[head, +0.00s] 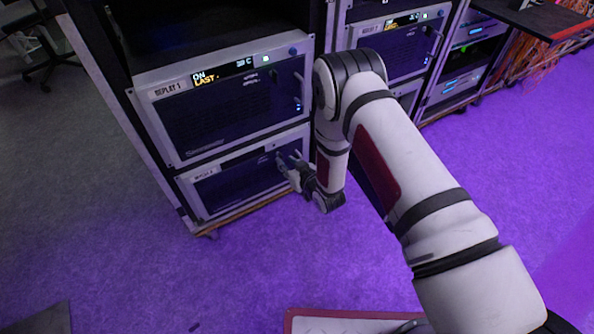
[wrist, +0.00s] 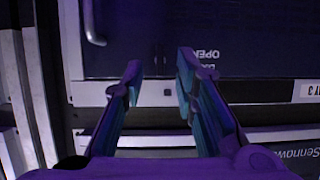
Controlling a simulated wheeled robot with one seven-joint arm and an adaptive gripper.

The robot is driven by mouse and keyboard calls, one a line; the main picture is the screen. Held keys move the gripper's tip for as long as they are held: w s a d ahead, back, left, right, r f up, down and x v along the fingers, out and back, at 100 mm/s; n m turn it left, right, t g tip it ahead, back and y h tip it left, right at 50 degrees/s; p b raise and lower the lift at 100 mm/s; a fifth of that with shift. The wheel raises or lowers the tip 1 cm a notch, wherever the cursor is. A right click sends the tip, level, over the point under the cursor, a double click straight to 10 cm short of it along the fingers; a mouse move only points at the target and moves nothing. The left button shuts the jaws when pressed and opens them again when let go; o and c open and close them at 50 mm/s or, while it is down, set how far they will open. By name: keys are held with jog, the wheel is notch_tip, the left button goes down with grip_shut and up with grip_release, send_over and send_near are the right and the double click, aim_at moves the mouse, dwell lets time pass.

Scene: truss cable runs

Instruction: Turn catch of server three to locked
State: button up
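Server three (head: 235,186) is the lower unit in the left rack, with a dark blue front in a pale frame. In the wrist view its front (wrist: 250,40) appears upside down, with a label ending in "3" (wrist: 307,90) and a mark reading "LOCK" and "OPEN" (wrist: 207,54). My gripper (head: 289,162) is at the right part of this front. In the wrist view my gripper (wrist: 158,63) has its fingers apart, with nothing seen held between them. The catch is not clearly seen; the area between the fingertips is very dark, so its position cannot be told.
Server one (head: 230,105), with a lit display, sits directly above. A metal handle (wrist: 92,25) stands out left of the fingers in the wrist view. Another rack (head: 400,50) stands to the right. The purple-lit floor (head: 250,270) in front is mostly clear.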

jog(key=v, duration=0.8)
jog(key=shift+d, duration=0.15)
jog(key=shift+s, duration=0.15)
